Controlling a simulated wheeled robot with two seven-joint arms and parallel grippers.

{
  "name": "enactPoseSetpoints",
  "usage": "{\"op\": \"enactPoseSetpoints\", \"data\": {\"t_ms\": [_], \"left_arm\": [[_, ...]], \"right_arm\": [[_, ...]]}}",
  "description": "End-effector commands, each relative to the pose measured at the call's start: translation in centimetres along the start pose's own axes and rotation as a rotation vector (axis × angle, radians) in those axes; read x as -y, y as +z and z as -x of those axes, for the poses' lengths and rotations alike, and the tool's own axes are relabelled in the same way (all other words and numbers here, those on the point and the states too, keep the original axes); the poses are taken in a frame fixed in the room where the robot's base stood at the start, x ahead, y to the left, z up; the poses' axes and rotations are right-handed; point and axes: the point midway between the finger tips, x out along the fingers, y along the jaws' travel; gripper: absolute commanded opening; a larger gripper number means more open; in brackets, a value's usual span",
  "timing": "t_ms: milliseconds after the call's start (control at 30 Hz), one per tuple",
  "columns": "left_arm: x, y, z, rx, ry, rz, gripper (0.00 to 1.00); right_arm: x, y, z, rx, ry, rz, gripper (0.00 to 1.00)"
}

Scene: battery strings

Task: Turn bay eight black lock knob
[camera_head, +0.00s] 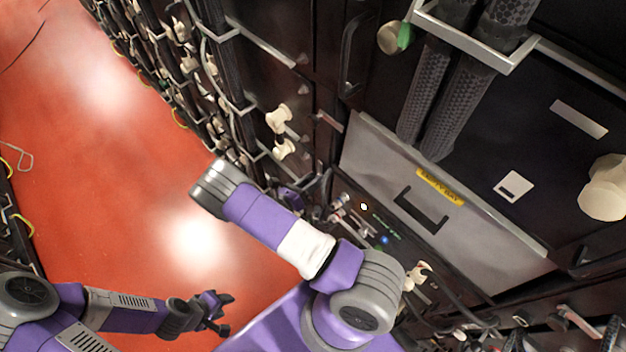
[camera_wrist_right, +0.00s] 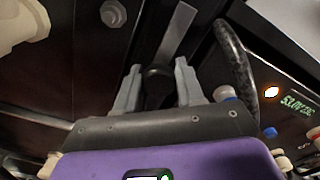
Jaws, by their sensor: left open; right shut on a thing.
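In the right wrist view, my right gripper (camera_wrist_right: 157,88) has its two grey fingers on either side of a small black knob (camera_wrist_right: 157,76) and is shut on it. A flat grey metal strip (camera_wrist_right: 177,32) runs up and away just beyond the knob. In the head view, my right arm reaches to the battery rack's dark front, and its fingers and the knob are too small and covered to make out there. My left gripper (camera_head: 218,313) is open and empty, low over the red floor, apart from the rack.
A grey panel with a yellow label (camera_head: 440,186) and cream knobs (camera_head: 280,117) line the rack. The red floor (camera_head: 90,150) is clear at left.

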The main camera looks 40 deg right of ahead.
Motion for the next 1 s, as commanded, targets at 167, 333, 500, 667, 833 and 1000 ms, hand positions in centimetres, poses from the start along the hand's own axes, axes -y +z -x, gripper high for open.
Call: {"op": "enactPoseSetpoints", "data": {"t_ms": [167, 333, 500, 667, 833, 1000], "left_arm": [[0.0, 0.0, 0.0, 0.0, 0.0, 0.0, 0.43], [0.0, 0.0, 0.0, 0.0, 0.0, 0.0, 0.43], [0.0, 0.0, 0.0, 0.0, 0.0, 0.0, 0.43], [0.0, 0.0, -0.1, 0.0, 0.0, 0.0, 0.43], [0.1, 0.0, -0.2, 0.0, 0.0, 0.0, 0.43], [0.1, 0.0, -0.3, 0.0, 0.0, 0.0, 0.43]], "right_arm": [[-0.1, 0.5, -0.1, 0.015, 0.002, 0.0, 0.45], [-0.1, 0.4, 0.0, 0.011, 0.001, -0.001, 0.61], [0.0, 0.2, 0.0, 0.007, 0.001, -0.001, 0.61], [-0.1, 0.2, 1.0, 0.007, 0.003, -0.002, 0.61], [-0.2, 0.2, 3.8, 0.009, 0.004, -0.003, 0.61], [-0.1, 0.3, 6.3, 0.01, 0.003, -0.002, 0.61]]}}
